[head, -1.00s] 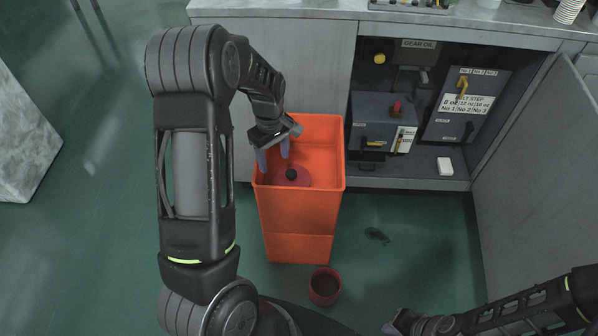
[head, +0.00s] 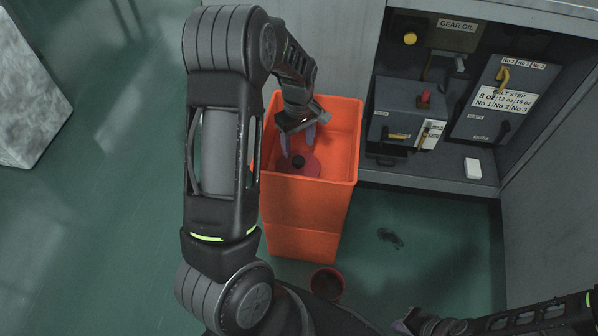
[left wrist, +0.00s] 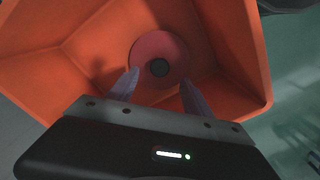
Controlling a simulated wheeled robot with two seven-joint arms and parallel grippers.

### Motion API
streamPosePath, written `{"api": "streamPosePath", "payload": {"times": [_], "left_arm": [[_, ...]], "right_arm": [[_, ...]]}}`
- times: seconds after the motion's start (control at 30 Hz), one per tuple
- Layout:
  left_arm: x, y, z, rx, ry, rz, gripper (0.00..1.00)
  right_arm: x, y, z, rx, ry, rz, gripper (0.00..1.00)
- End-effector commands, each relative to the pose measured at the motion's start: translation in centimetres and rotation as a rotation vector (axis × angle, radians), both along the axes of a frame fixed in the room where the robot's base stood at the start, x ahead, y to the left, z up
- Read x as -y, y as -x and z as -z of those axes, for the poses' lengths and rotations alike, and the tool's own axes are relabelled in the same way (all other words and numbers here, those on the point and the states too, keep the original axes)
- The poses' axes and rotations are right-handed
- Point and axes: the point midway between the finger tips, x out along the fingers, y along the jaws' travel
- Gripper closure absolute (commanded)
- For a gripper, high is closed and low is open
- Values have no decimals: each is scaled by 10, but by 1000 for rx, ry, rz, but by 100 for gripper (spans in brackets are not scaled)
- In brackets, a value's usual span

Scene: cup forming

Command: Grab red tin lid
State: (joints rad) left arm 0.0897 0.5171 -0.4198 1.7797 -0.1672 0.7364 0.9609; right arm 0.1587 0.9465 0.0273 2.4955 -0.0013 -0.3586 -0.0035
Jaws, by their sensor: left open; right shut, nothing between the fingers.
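The red tin lid (head: 308,165), a round disc with a dark knob at its centre, lies inside the tall orange bin (head: 343,150). In the left wrist view the lid (left wrist: 174,52) is beyond my fingertips, with its dark knob in line with the gap between them. My left gripper (head: 298,148) reaches down into the bin's opening, open and empty, its fingers above the lid. In the left wrist view the fingers of my left gripper (left wrist: 158,84) are spread apart. My right gripper (head: 402,327) is shut and empty at the bottom of the head view, partly cut off.
A red tin (head: 327,282) stands on the green floor in front of the bin. An open grey cabinet with control boxes (head: 405,115) and a white block (head: 472,169) is to the right. A dark patch (head: 390,238) lies on otherwise clear floor.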

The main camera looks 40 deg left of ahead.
Motion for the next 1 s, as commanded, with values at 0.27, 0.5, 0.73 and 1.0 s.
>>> {"api": "streamPosePath", "payload": {"times": [0.27, 0.5, 0.73, 1.0], "left_arm": [[0, 0, 0, 0, 0, 0, 41], [0, 0, 21, -2, 0, 0, 41], [0, 0, 25, 1, -1, 0, 41], [-1, 0, 37, -2, 0, -1, 41]], "right_arm": [[0, 0, -1, 1, 0, 0, 100], [0, 0, 4, 1, 0, 0, 100], [0, 0, 4, 1, 0, 0, 100], [0, 0, 8, 1, 0, 1, 100]]}}
